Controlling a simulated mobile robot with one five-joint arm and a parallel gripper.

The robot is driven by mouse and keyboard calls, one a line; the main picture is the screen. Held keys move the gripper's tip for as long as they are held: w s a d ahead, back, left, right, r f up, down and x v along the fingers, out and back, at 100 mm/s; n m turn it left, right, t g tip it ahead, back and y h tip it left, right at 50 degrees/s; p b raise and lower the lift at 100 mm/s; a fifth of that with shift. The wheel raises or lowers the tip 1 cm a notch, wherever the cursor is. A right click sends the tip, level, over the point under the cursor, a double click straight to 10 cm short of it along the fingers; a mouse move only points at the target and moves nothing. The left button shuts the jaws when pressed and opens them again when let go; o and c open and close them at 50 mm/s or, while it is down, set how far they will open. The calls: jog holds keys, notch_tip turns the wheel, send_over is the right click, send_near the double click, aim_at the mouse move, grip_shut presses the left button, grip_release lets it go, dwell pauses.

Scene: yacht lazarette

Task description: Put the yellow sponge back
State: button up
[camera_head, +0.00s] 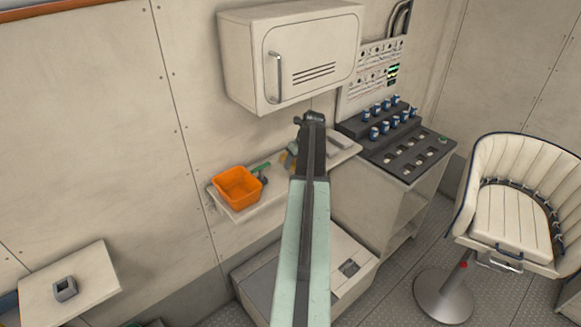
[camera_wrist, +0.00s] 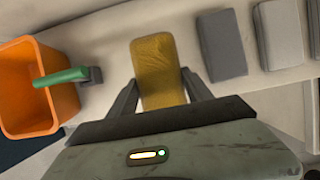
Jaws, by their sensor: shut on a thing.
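The yellow sponge (camera_wrist: 156,66) is a long yellow block between the fingers of my gripper (camera_wrist: 158,92) in the wrist view. My gripper is shut on it, over the pale shelf (camera_wrist: 112,62). In the head view my arm hides most of the sponge; a small yellowish patch shows just left of the arm. I cannot tell whether the sponge touches the shelf.
An orange bin (camera_head: 238,187) with a green-handled tool (camera_wrist: 62,77) stands left on the shelf. A dark grey block (camera_wrist: 221,45) and a light grey block (camera_wrist: 277,34) lie right of the sponge. A wall cabinet (camera_head: 290,55) hangs above; a control console (camera_head: 398,145) and chair (camera_head: 510,205) stand right.

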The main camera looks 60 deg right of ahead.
jog(key=shift+w+d+f, duration=0.1)
jog(key=shift+w+d, duration=0.15)
jog(key=shift+w, duration=0.35)
jog(key=shift+w+d, duration=0.2)
jog(key=shift+w, duration=0.35)
jog(key=f+b, duration=0.4)
jog(key=shift+w+d, duration=0.1)
jog(key=shift+w, duration=0.2)
jog(key=shift+r, duration=0.2)
jog(key=shift+f, duration=0.15)
jog(key=o, duration=1.2)
